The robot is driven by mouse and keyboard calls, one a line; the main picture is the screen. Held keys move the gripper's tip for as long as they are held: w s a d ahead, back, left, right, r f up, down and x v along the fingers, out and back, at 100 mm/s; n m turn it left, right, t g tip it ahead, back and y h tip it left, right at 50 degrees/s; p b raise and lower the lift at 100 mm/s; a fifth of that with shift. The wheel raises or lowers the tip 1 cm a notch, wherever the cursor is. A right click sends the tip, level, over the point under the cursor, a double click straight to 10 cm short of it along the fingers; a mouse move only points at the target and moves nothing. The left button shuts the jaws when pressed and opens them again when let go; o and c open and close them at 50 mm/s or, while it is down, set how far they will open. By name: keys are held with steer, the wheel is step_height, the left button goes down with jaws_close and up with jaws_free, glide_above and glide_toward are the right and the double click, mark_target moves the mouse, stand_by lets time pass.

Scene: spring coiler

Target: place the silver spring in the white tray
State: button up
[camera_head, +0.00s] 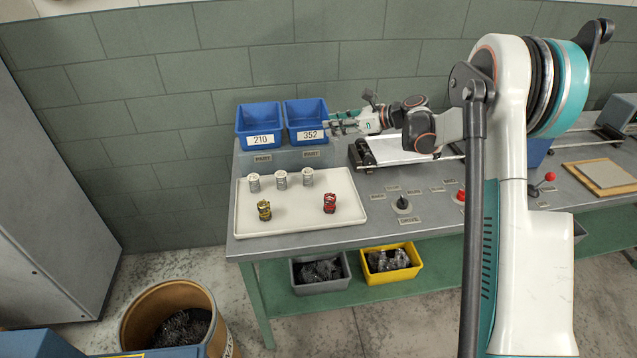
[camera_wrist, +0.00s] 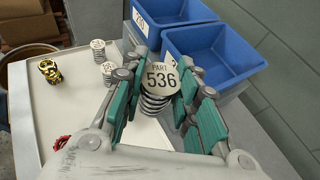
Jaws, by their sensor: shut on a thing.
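The white tray (camera_head: 300,215) lies on the left end of the workbench; its pale surface also shows in the wrist view (camera_wrist: 75,105). In the wrist view my gripper (camera_wrist: 163,97) is shut on a silver spring (camera_wrist: 154,104) with a round cream end cap reading "PART 536". In the head view my gripper (camera_head: 334,124) is beside the blue bins, above and beyond the tray's back right corner; the held spring is hard to make out there.
Two blue bins, "210" (camera_head: 262,141) and "352" (camera_head: 312,135), stand behind the tray. Bench controls include a black knob (camera_head: 402,205) and a red button (camera_head: 460,196) to the right. The tray's right side and front strip are clear.

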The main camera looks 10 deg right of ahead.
step_height(320, 180, down, 17)
steer(key=b, duration=0.4)
steer(key=shift+f+b, duration=0.2)
steer(key=shift+b, duration=0.15)
steer(key=shift+f, duration=0.15)
steer(key=o, duration=1.1)
steer(key=shift+r, duration=0.2)
steer(key=p+v, duration=0.3)
steer(key=v, duration=0.9)
